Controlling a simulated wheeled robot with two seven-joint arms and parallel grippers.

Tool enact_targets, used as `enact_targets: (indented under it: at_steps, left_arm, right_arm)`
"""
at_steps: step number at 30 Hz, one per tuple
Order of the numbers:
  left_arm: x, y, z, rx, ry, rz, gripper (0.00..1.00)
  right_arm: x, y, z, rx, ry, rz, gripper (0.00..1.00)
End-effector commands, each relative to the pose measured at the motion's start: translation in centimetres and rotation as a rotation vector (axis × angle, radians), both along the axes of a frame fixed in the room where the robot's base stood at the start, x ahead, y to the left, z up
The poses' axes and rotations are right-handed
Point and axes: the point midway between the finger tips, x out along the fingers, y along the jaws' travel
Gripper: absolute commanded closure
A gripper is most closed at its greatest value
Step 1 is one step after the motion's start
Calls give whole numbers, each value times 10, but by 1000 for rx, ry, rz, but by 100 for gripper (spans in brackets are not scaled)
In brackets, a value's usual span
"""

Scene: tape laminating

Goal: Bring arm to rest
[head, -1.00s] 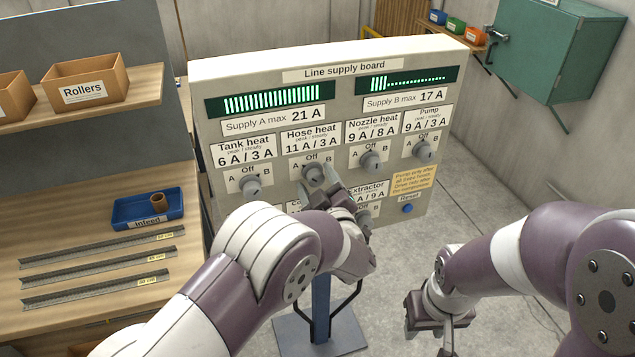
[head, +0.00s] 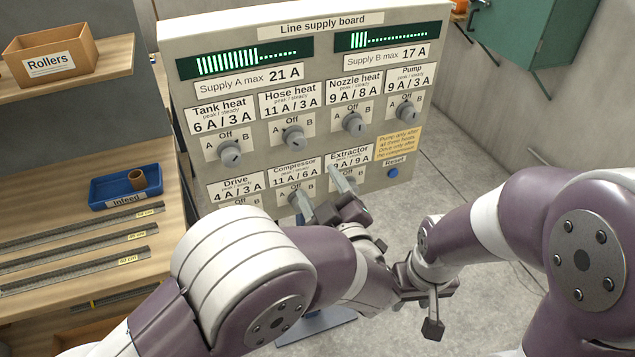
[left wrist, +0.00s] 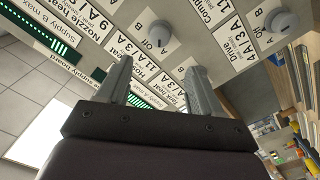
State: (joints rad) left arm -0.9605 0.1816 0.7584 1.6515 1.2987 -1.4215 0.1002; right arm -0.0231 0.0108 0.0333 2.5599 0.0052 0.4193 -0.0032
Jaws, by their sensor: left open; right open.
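The line supply board (head: 330,110) stands ahead with two green bar displays and rows of A/Off/B knobs. My left gripper (head: 322,192) is in front of its lower row, by the compressor knob (head: 296,197) and the extractor label, partly covering that area. Its jaws are open and empty; the left wrist view shows both fingers (left wrist: 160,88) apart with the board behind them. Contact with a knob cannot be told in the head view. My right gripper (head: 424,302) hangs low at the right of the board, open and empty, pointing down over the floor.
A bench at the left holds a blue infeed tray (head: 112,190) with a brown roller and several metal strips (head: 80,240). A rollers box (head: 50,55) sits on the shelf above. A green cabinet (head: 525,35) is on the back wall. My forearms are close together at the lower middle.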

Motion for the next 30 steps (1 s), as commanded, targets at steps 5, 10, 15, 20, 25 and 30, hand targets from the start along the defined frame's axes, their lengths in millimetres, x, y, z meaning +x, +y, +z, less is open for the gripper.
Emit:
enact_targets:
  at_steps: [5, 10, 15, 20, 25, 30]
  left_arm:
    - [0, 0, 0, 0, 0, 0, 35]
    - [4, 1, 0, 1, 11, -11, 35]
    - [46, 27, -17, 38, 260, -232, 35]
    - [1, 107, -74, 186, 814, -545, 35]
    - [-104, 185, -108, 287, 1277, -676, 35]
    - [-155, 217, -113, 315, 1474, -708, 35]
  right_arm:
    - [0, 0, 0, 0, 0, 0, 57]
    - [0, 0, 0, 0, 0, 0, 57]
    - [0, 0, 0, 0, 0, 0, 57]
    - [0, 0, 0, 0, 0, 0, 57]
    - [0, 0, 0, 0, 0, 0, 57]
    - [0, 0, 0, 0, 0, 0, 57]
